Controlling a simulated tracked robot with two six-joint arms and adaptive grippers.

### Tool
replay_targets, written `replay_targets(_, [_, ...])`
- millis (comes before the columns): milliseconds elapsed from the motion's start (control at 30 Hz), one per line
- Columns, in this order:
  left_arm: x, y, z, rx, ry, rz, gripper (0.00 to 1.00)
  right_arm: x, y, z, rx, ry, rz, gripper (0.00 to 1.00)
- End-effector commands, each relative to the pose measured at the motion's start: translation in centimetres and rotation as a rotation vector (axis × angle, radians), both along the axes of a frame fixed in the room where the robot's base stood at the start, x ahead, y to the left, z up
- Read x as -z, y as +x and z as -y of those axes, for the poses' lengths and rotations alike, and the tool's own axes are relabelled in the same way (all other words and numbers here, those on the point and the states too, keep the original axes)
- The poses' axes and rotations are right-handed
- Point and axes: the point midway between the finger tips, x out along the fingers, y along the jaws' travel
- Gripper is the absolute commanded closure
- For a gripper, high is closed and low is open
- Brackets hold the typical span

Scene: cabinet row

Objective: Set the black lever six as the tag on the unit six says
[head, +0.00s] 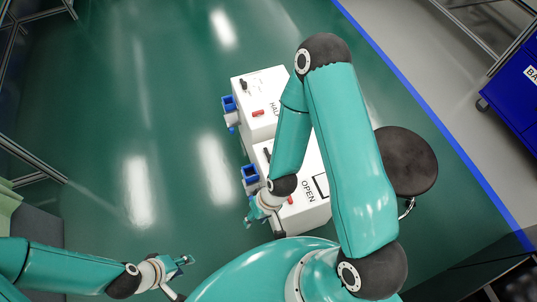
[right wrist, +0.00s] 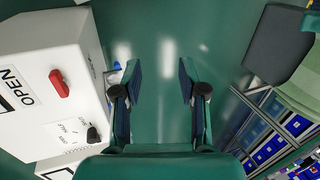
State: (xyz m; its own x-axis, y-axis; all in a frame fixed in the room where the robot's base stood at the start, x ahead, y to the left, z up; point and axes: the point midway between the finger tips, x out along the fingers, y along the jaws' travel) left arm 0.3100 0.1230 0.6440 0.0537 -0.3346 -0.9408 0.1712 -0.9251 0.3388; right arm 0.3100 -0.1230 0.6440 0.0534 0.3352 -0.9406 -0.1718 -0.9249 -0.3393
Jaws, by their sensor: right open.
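A white unit (head: 312,213) with a tag reading OPEN (head: 307,190) stands below my right arm; no unit number is readable. In the right wrist view this unit (right wrist: 40,50) fills the left side, with its OPEN tag (right wrist: 14,86), a red handle (right wrist: 59,83) and a black lever (right wrist: 93,134) beside small printed marks. The black lever also shows in the head view (head: 267,154), partly by my arm. My right gripper (right wrist: 160,78) is open and empty beside the unit, apart from the lever. My left gripper (head: 187,261) is at the lower left, away from the units; its jaw opening is unclear.
A second white unit (head: 266,88) stands behind, its tag partly hidden, with a red handle (head: 258,113) and black lever (head: 244,84). Blue fittings jut from the units' left sides. A dark round stool (head: 408,165) stands right. Green floor at left is clear.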

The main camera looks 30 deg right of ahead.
Motion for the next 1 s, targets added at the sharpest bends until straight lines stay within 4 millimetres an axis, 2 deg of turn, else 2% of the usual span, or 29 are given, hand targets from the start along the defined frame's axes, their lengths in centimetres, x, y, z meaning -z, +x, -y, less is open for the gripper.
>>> replay_targets(100, [0.0, 0.0, 0.0, 0.0, 0.0, 0.0, 0.6, 0.0, 0.0, 0.0, 0.0, 0.0, 0.0, 0.58])
replay_targets(167, [0.0, 0.0, 0.0, 0.0, 0.0, 0.0, 0.6, 0.0, 0.0, 0.0, 0.0, 0.0, 0.0, 0.5])
replay_targets(267, [0.5, 0.0, 0.0, 0.0, 0.0, 0.0, 0.6, 0.3, 0.7, 0.1, 0.012, 0.002, -0.001, 0.48])
replay_targets(367, [1.6, 0.0, 0.0, 0.0, 0.0, 0.0, 0.6, 1.1, 2.4, 0.1, 0.051, 0.01, -0.009, 0.48])
replay_targets(467, [3.4, 0.0, 0.0, 0.0, 0.0, 0.0, 0.6, 2.1, 5.4, 0.9, 0.117, 0.016, -0.033, 0.48])
replay_targets(567, [5.7, 0.0, 0.0, 0.0, 0.0, 0.0, 0.6, 2.7, 9.2, 2.7, 0.211, 0.005, -0.07, 0.48])
replay_targets(733, [9.7, 0.0, 0.0, 0.0, 0.0, 0.0, 0.6, 1.7, 15.5, 8.1, 0.414, -0.085, -0.133, 0.48])
replay_targets(900, [12.4, 0.0, 0.0, 0.0, 0.0, 0.0, 0.6, -1.4, 19.0, 14.1, 0.639, -0.205, -0.172, 0.48])
replay_targets(1000, [13.3, 0.0, 0.0, 0.0, 0.0, 0.0, 0.6, -3.2, 19.8, 16.7, 0.744, -0.256, -0.183, 0.48])
